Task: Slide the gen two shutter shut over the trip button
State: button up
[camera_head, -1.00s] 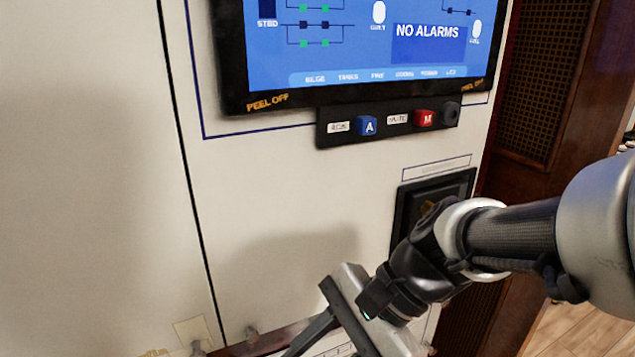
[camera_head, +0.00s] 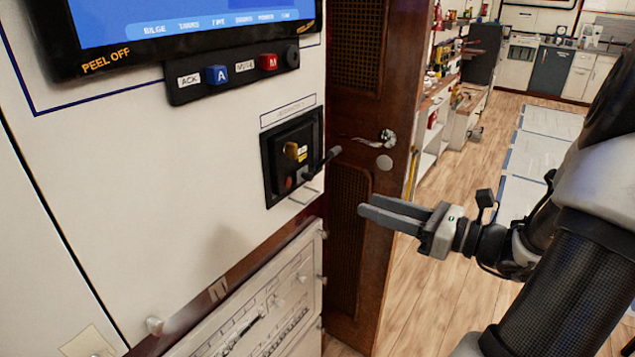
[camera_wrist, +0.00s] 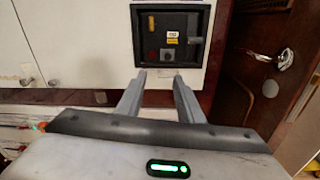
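I cannot pick out a labelled gen two shutter or trip button. A black recessed control box (camera_head: 293,157) sits on the white wall panel, and it shows at the top of the wrist view (camera_wrist: 168,36). It holds a yellow part (camera_head: 291,149), small labels, a reddish round button (camera_wrist: 152,55) and a dark lever (camera_head: 324,162) sticking outward. Below is a panel of breaker rows (camera_head: 268,310), its markings too small to read. My gripper (camera_head: 366,204) is in front of the wooden door, right of and below the box. Its fingers (camera_wrist: 160,76) are apart, with nothing between them.
A screen (camera_head: 190,25) and a button strip (camera_head: 232,75) with blue and red buttons are above the box. A wooden door (camera_head: 362,120) with a metal handle (camera_head: 388,138) stands right of the panel. Open floor (camera_head: 440,290) lies further right.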

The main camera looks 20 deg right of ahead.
jog(key=d, duration=0.1)
jog(key=b, duration=0.3)
send_near(311, 178)
jog(key=shift+m+t, duration=0.3)
jog(key=x, duration=0.8)
jog(key=shift+w+a+f, duration=0.2)
jog(key=shift+w, duration=0.05)
grip_shut()
